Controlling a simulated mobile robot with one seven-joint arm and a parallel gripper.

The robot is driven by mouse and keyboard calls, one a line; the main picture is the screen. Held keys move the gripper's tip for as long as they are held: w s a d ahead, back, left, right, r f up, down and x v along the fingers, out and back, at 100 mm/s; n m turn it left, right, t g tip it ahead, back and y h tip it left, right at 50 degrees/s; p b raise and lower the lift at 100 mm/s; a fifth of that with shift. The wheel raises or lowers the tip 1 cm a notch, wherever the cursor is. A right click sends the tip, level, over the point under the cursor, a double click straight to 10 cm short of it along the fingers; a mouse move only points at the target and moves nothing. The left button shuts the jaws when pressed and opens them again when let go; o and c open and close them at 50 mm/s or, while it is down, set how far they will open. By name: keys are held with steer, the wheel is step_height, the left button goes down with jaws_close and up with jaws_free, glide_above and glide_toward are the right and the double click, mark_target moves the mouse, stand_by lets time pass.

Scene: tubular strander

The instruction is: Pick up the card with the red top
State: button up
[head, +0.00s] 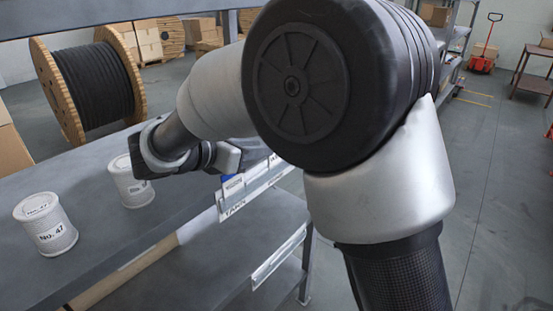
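No card with a red top shows clearly in the head view; my arm hides part of the card rack. A card with a blue top (231,183) stands in the clear rack (258,186) along the front edge of the upper shelf. Other white cards beside it are partly hidden by my gripper. My gripper (236,156) is at the rack, just above and behind the blue-topped card. Its fingers are small and partly hidden, so I cannot tell whether they are open or hold anything.
Two white canisters, a near one (45,224) and a far one (130,182), stand on the grey shelf top (85,168). A lower rail (279,257) runs below the card rack. A cable reel (90,85) stands behind.

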steer(key=x, duration=0.5)
steer(key=shift+w+r, duration=0.1)
steer(key=shift+w, duration=0.05)
jaws_close()
